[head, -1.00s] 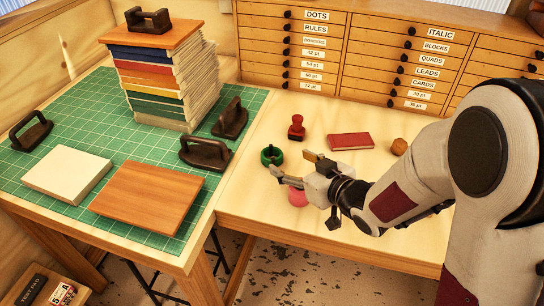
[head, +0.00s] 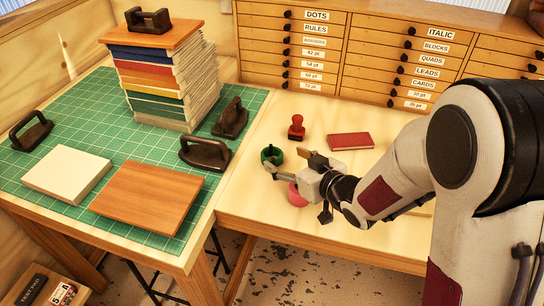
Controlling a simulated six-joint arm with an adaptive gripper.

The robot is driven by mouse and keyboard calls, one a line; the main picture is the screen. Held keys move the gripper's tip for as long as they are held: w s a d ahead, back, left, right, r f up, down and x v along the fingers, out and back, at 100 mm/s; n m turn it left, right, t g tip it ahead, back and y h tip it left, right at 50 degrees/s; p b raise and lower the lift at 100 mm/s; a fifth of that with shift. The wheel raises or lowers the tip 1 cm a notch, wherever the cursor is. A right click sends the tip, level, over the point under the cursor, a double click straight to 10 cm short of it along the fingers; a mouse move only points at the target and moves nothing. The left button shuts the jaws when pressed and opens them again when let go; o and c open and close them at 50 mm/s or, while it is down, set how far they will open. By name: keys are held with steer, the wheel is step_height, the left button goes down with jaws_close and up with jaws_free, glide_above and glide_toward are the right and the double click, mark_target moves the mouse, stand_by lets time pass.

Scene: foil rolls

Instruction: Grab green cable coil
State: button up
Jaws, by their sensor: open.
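The green cable coil (head: 271,155) is a small dark green ring on the pale wooden table, near the edge of the green mat. My gripper (head: 285,162) is open, with its fingers close to the coil on its right and front side. One finger reaches just in front of the coil and the other is to its right. I cannot tell whether either finger touches the coil. The coil is mostly in view.
A pink round thing (head: 297,195) is partly hidden beneath my gripper. A red stamp (head: 297,128) stands behind the coil and a red book (head: 350,141) lies to the right. A dark iron-like handle (head: 205,154) is on the green mat (head: 75,115) at left. Drawers (head: 290,60) close off the back.

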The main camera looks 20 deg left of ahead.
mark_target(274, 154)
steer(key=shift+a, duration=0.1)
steer(key=x, duration=0.3)
steer(key=shift+s+a+r, duration=0.15)
steer(key=shift+a, duration=0.2)
steer(key=shift+x, duration=0.9)
steer(key=c, duration=1.2)
